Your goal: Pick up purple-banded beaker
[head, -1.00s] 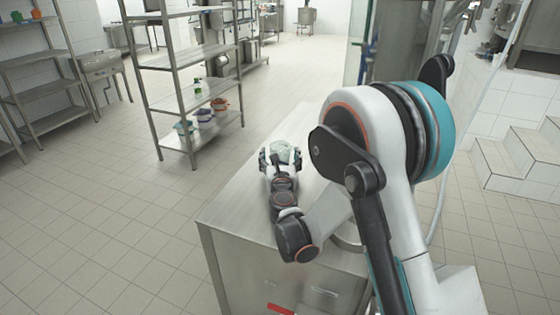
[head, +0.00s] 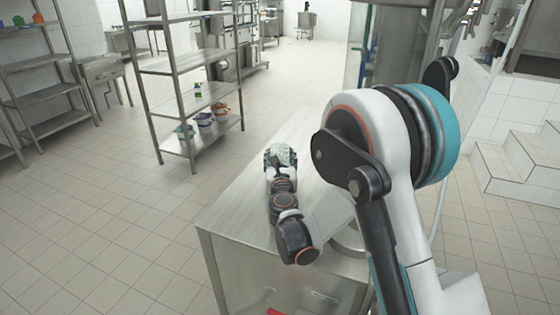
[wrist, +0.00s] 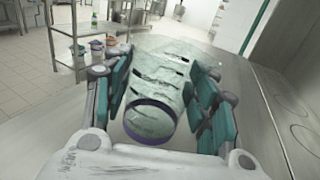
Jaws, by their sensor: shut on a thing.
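The purple-banded beaker (wrist: 156,98) is a clear, greenish glass vessel with dark marks on its side. Its purple band shows at the end nearer the wrist camera. My gripper (wrist: 162,85) is shut on the beaker, with teal finger pads on its left and right sides. In the head view my gripper (head: 281,158) is over the far part of the steel counter (head: 325,205), and the beaker is mostly hidden by it. I cannot tell whether the beaker touches the counter.
A steel shelf rack (head: 200,101) stands beyond the counter to the left, with a bottle (head: 198,90) and several coloured containers on its lower shelves. White tiled steps (head: 515,155) are at the right. The counter around my gripper looks clear, and the floor at left is open.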

